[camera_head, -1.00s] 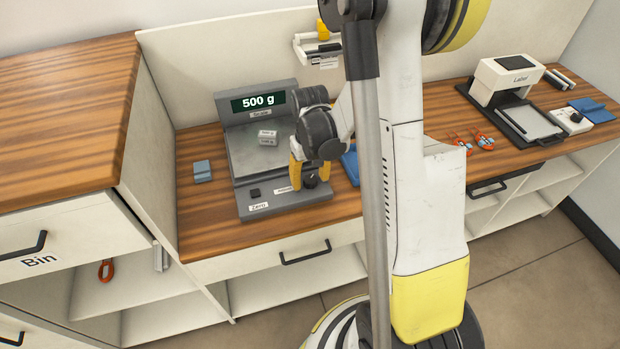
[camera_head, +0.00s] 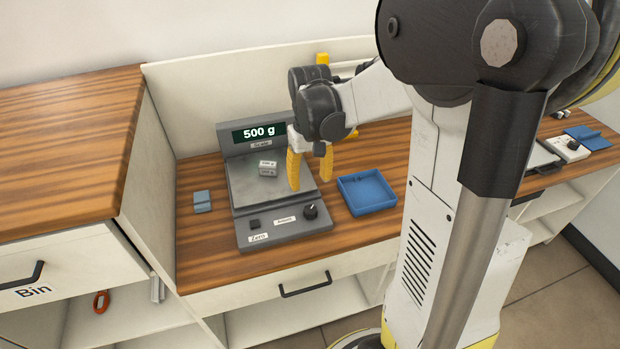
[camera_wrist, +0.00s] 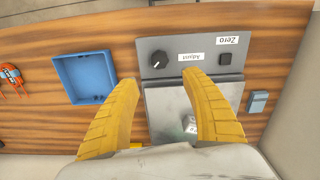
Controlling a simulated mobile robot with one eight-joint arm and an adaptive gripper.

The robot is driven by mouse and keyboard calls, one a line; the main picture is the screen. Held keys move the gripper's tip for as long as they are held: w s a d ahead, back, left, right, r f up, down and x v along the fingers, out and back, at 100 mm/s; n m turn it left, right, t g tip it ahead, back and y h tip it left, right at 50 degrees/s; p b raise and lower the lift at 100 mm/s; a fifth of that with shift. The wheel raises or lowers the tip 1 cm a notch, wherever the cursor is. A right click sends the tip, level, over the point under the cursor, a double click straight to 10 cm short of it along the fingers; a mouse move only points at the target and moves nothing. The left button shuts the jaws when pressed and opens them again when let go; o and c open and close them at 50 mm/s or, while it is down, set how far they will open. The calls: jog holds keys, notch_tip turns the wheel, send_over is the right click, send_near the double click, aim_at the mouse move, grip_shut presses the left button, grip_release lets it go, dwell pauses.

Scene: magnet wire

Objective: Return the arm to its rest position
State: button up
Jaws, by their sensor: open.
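My gripper (camera_head: 311,172) has two yellow fingers pointing down, open and empty. In the head view it hangs over the right part of the scale (camera_head: 285,224). In the wrist view the gripper (camera_wrist: 163,95) has its fingers spread apart above the scale (camera_wrist: 160,103), with nothing between the tips. The scale's display (camera_head: 258,132) reads 500 g. A small grey weight block (camera_head: 267,168) rests on the metal pan, apart from the fingers. The block shows in the wrist view (camera_wrist: 190,124) between the fingers, lower down.
An empty blue tray (camera_head: 366,192) stands right of the scale. A small blue-grey block (camera_head: 202,201) lies left of it. A higher wooden counter with a Bin drawer (camera_head: 60,270) is at the left. My arm hides much of the counter on the right.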

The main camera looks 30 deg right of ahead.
dwell(0.4)
jog(key=s+a+r+n+t, duration=0.1)
jog(key=s+a+r+t, duration=0.2)
jog(key=s+a+r, duration=0.1)
jog(key=s+a+r+n+t, duration=0.1)
jog(key=s+a+r+t, duration=0.3)
jog(key=s+a, duration=0.3)
jog(key=shift+a+r, duration=0.65)
jog(key=shift+a, duration=0.6)
